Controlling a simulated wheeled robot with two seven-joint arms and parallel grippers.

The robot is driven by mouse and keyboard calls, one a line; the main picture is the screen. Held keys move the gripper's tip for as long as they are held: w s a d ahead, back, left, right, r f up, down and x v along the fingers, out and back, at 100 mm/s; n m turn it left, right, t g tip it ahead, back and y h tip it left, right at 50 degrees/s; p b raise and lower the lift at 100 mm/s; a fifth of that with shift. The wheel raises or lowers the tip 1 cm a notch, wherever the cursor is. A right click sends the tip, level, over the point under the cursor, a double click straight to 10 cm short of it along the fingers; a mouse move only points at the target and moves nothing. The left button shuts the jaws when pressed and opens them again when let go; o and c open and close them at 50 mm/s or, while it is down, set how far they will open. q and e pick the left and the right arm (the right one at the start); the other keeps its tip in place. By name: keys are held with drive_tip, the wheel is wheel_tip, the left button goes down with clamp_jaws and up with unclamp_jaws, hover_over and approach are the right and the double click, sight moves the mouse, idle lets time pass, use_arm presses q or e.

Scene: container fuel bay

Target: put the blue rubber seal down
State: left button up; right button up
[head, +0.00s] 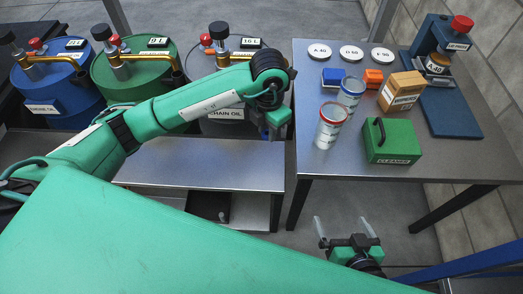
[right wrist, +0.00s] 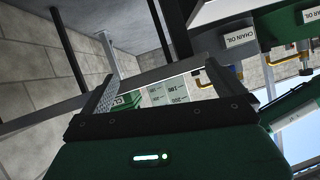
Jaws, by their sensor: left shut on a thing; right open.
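My left gripper (head: 274,128) is at the front left corner of the metal table (head: 400,162), above the gap beside the lower bench.
Drums (head: 58,88) stand at left. The table's front left is clear.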

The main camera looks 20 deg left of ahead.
use_arm(q)
drive_tip(key=b, duration=0.2)
hover_over(266, 164)
wheel_tip(266, 164, down, 10)
drive_tip(key=shift+r, duration=0.1)
wheel_tip(266, 164, down, 5)
drive_tip(key=shift+r, duration=0.15)
use_arm(e)
drive_tip(key=w+r+t+y, duration=0.1)
drive_tip(key=w+r+t, duration=0.2)
drive_tip(key=r+t, duration=0.2)
drive_tip(key=shift+a+r, duration=0.45)
drive_tip(key=shift+r, duration=0.2)
drive_tip(key=shift+w+t, duration=0.1)
drive_tip(key=shift+t, duration=0.2)
use_arm(q)
drive_tip(key=o, duration=1)
drive_tip(key=shift+c, duration=0.2)
use_arm(e)
drive_tip(key=shift+w+d+r+t, duration=0.1)
drive_tip(key=shift+w+r+t, duration=0.05)
drive_tip(key=shift+r+t, duration=0.2)
